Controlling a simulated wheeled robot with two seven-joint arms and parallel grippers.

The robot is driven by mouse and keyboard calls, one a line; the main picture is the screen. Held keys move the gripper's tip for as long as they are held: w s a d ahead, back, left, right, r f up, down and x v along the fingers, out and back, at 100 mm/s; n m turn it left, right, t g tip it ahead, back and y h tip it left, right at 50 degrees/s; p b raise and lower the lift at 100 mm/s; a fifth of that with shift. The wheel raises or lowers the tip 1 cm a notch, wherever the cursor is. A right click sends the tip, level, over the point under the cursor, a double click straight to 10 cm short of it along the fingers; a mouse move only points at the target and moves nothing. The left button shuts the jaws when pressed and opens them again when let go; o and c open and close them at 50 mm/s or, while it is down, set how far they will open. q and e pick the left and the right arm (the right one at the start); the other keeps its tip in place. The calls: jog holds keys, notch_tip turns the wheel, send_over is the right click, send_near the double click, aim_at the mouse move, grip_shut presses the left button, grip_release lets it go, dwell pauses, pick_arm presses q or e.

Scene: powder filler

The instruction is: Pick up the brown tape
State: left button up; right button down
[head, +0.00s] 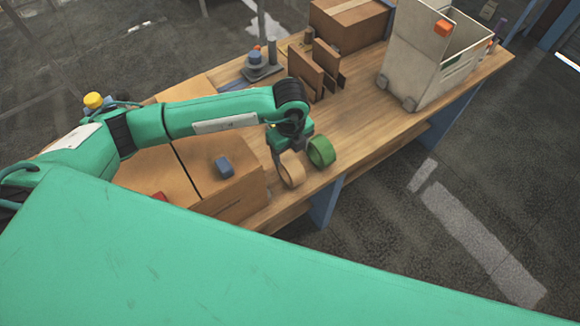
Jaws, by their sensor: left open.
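The brown tape (293,170), a tan ring standing on its edge, is near the front edge of the wooden table in the head view. My left gripper (288,152) is directly above it, pointing down, with its jaws open. The fingers are close to the tape's upper rim; whether they touch it, I cannot tell. The gripper covers part of the tape's top. A green tape roll (321,151) stands just right of the brown one, close beside the gripper. My right gripper is not in view.
A large cardboard box (215,160) with a small blue block (224,166) on it is left of the tapes. Upright brown cardboard pieces (318,68) stand behind. A white bin (425,60) is at the right. The wooden table (365,125) is clear right of the green tape.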

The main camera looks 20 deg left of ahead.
aim_at(290, 161)
pick_arm(q)
jog(key=shift+f, duration=0.95)
jog(key=shift+f+p, duration=0.45)
jog(key=shift+p, duration=0.1)
notch_tip(290, 161, down, 3)
jog(key=shift+f+p, duration=0.15)
jog(key=shift+p, duration=0.8)
jog(key=shift+w+f, duration=0.1)
jog(key=shift+f, duration=0.55)
jog(key=c, duration=1.2)
jog(key=shift+o, duration=0.2)
jog(key=shift+r, duration=0.1)
